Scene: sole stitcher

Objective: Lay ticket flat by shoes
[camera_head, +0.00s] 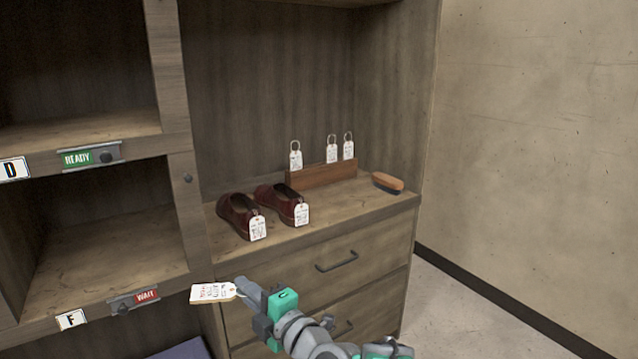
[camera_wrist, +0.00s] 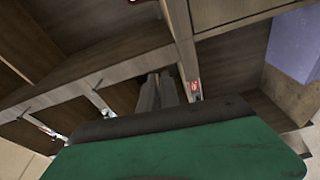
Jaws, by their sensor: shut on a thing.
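My gripper (camera_head: 242,287) is shut on the ticket (camera_head: 213,292), a white tag with red and dark writing. It holds the ticket out to the left, in front of the cabinet and below the counter's front edge. The pair of dark red shoes (camera_head: 239,215) stands on the counter (camera_head: 335,221), up and to the right of the ticket. Each shoe has a white tag at its toe. In the wrist view my gripper fingers (camera_wrist: 157,92) point toward the cabinet; I cannot make out the ticket there.
A wooden block (camera_head: 322,174) with several upright looped tags stands behind the shoes. A brush (camera_head: 387,182) lies at the counter's right. Bare counter shows in front of the block. Drawers with handles (camera_head: 337,262) are below, cubbies at left.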

